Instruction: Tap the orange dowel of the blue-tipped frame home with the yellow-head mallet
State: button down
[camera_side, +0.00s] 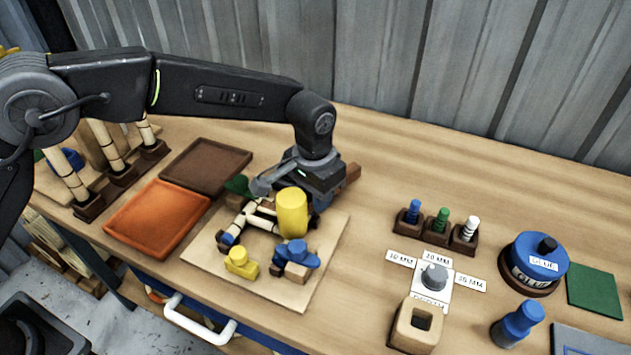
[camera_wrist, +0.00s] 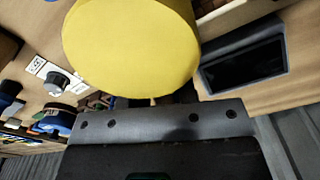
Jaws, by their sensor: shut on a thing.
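My gripper (camera_side: 314,204) is shut on the yellow-head mallet. Its yellow head (camera_side: 292,213) stands over the right part of the pale work board (camera_side: 310,285), and I cannot tell whether it touches anything below. In the wrist view the yellow head (camera_wrist: 130,48) fills the upper middle; the handle is mostly hidden. The rattan frame (camera_side: 263,221) lies on the board left of the head, with a blue tip (camera_side: 228,239) at its near left. I cannot make out the orange dowel; the head and my gripper hide part of the frame.
On the board stand a yellow clamp (camera_side: 241,263) and a blue clamp (camera_side: 297,254), close to the mallet head. An orange tray (camera_side: 158,217) and a brown tray (camera_side: 207,166) lie left. A peg rack (camera_side: 437,227), dial (camera_side: 433,277) and glue pot (camera_side: 535,262) stand right.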

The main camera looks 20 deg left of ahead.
jog(key=shift+r, duration=0.25)
jog(key=shift+r, duration=1.65)
jog(key=shift+f, duration=0.15)
jog(key=shift+f, duration=0.2)
jog(key=shift+f, duration=1.95)
jog(key=shift+r, duration=0.1)
